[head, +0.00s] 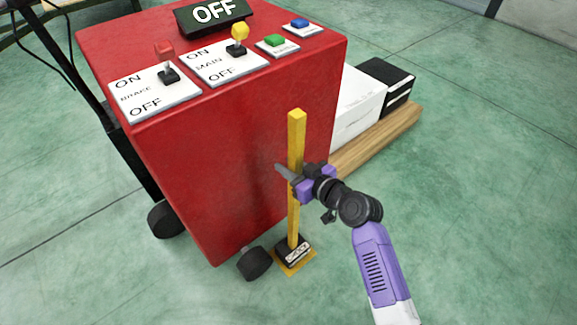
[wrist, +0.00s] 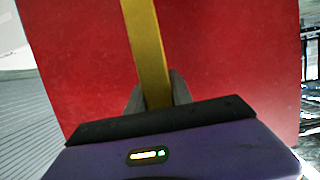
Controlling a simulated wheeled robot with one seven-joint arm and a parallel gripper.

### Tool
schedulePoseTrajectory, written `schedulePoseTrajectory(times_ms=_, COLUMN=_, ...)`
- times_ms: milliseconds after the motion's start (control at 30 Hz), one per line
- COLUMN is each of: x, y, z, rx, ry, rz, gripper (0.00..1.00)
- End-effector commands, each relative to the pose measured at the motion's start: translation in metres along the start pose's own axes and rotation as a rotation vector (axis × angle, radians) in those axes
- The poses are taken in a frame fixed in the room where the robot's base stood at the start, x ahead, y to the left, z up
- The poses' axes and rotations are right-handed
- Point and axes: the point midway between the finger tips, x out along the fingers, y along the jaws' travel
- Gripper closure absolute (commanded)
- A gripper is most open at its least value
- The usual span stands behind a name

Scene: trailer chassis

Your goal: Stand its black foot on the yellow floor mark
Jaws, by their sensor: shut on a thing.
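A yellow post (head: 296,138) stands close to upright in front of the red cabinet, with a black foot (head: 293,250) at its lower end bearing a white label. The yellow floor mark (head: 290,270) shows around the foot's lower edges. The foot appears over the mark; whether it touches the floor I cannot tell. My gripper (head: 291,184) is shut on the post around its middle. In the wrist view the post (wrist: 147,50) runs up from between the fingers (wrist: 154,96). The foot is hidden there.
The red cabinet (head: 225,150) is just behind the post, with switches and buttons on top. Its black wheel (head: 254,263) is left of the foot. White and black boxes (head: 360,112) on a wooden board (head: 385,138) are to the right. Green floor at the lower left is clear.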

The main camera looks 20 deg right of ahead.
Motion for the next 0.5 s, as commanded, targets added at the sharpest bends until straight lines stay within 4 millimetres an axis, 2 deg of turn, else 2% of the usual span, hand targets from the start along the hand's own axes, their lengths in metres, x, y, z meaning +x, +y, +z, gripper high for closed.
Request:
schedulePoseTrajectory(times_ms=167, x=0.0011, y=0.0004, z=0.0010, rx=-0.001, ry=0.004, rz=0.001, gripper=1.00)
schedulePoseTrajectory(times_ms=200, x=0.0007, y=0.0000, z=0.0024, rx=0.000, ry=-0.001, rz=0.000, gripper=0.67)
schedulePoseTrajectory(times_ms=300, x=0.0006, y=0.0000, z=0.0023, rx=0.000, ry=-0.001, rz=0.000, gripper=0.51)
schedulePoseTrajectory(times_ms=500, x=0.0006, y=0.0000, z=0.0023, rx=0.000, ry=-0.001, rz=0.000, gripper=0.51)
